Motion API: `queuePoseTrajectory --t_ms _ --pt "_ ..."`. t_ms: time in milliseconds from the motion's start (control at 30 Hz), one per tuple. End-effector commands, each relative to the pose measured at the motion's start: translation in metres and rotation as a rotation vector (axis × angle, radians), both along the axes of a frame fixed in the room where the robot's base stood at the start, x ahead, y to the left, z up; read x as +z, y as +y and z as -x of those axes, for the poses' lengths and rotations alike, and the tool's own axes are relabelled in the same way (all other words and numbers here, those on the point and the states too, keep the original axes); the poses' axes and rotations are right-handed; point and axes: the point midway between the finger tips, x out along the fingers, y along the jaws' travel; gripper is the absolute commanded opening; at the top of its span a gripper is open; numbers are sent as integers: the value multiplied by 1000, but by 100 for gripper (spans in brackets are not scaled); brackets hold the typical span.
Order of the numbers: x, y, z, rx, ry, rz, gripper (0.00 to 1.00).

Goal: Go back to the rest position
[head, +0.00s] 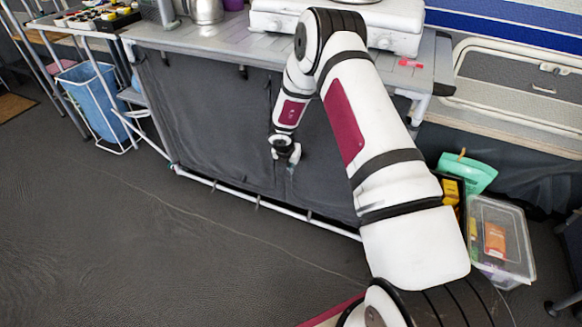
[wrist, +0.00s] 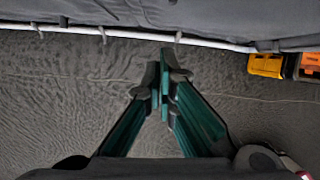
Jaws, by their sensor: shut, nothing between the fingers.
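My gripper (wrist: 162,82) shows in the wrist view with its two green and black fingers brought together at the tips. Nothing is between them, and the floor lies below. In the head view my arm is folded over at the top and its end hangs down in front of the dark fabric side (head: 250,110) of the table. The gripper's fingers are hard to make out in the head view.
The grey table (head: 220,42) carries a white stove (head: 395,22), a metal pot (head: 206,10) and a red item (head: 410,62). A blue bin (head: 90,100) stands left. The left floor (head: 130,240) is clear.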

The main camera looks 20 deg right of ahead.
Motion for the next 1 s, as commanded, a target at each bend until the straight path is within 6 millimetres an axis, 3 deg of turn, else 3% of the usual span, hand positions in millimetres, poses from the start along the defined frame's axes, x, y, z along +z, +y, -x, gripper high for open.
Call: queuePoseTrajectory --t_ms 400,767,867,1000 --pt "58 17 15 0 -1 -1 0" --pt "73 22 14 25 -9 1 0" --pt "99 29 2 129 -46 12 0" --pt "166 53 -20 433 -133 58 0"
